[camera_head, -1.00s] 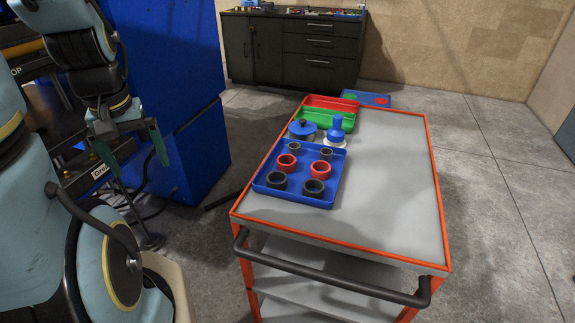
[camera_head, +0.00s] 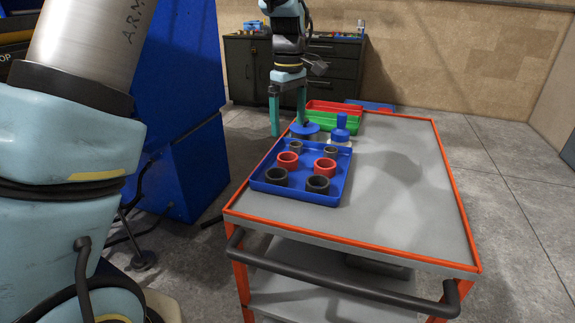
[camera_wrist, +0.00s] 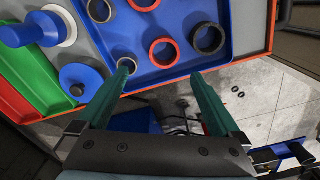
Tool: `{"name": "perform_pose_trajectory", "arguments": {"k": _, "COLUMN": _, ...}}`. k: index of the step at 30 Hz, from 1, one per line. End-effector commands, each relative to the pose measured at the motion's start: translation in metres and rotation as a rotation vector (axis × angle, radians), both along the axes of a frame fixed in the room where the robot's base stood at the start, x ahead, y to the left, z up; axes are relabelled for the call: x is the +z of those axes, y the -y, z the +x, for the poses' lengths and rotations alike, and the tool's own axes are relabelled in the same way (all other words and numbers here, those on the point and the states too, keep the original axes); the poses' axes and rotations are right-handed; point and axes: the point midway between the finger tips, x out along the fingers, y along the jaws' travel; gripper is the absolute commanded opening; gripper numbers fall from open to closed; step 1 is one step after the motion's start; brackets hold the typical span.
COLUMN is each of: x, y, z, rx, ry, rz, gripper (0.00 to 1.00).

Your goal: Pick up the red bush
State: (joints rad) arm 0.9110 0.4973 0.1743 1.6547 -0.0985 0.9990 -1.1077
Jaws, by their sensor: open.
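Two red bushes, a left one (camera_head: 288,164) and a right one (camera_head: 325,173), stand upright in the middle row of the blue tray (camera_head: 345,183) on the cart. My gripper (camera_head: 288,128) is open and empty, pointing down above the tray's far left side. In the wrist view one red bush (camera_wrist: 151,49) lies ahead of and between the open fingers (camera_wrist: 162,71), apart from them. The other red bush (camera_wrist: 144,8) is partly cut off at that view's top edge.
Dark bushes (camera_head: 317,185) stand at the tray's near side, smaller grey ones (camera_head: 330,151) at its far side. Behind are a blue round-based item (camera_head: 305,128), a blue-topped item (camera_head: 341,132), a green tray (camera_head: 342,127) and a red tray (camera_head: 335,106). The cart top (camera_head: 410,185) is clear at right.

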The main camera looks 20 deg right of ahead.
Motion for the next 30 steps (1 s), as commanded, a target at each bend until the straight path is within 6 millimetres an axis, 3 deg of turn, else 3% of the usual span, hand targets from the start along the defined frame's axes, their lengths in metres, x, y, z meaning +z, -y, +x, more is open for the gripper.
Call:
{"name": "perform_pose_trajectory", "arguments": {"k": 3, "x": -0.018, "y": -0.001, "z": 0.000, "rx": -0.001, "ry": -0.002, "rz": 0.003, "gripper": 1.00}}
{"name": "perform_pose_trajectory", "arguments": {"k": 11, "x": -0.038, "y": -0.003, "z": 0.000, "rx": -0.001, "ry": 0.000, "rz": 0.001, "gripper": 1.00}}
{"name": "perform_pose_trajectory", "arguments": {"k": 21, "x": -0.082, "y": -0.009, "z": -0.001, "rx": -0.001, "ry": -0.002, "rz": 0.001, "gripper": 1.00}}
{"name": "perform_pose_trajectory", "arguments": {"k": 30, "x": -0.087, "y": -0.009, "z": -0.001, "rx": -0.001, "ry": 0.000, "rz": -0.001, "gripper": 0.99}}
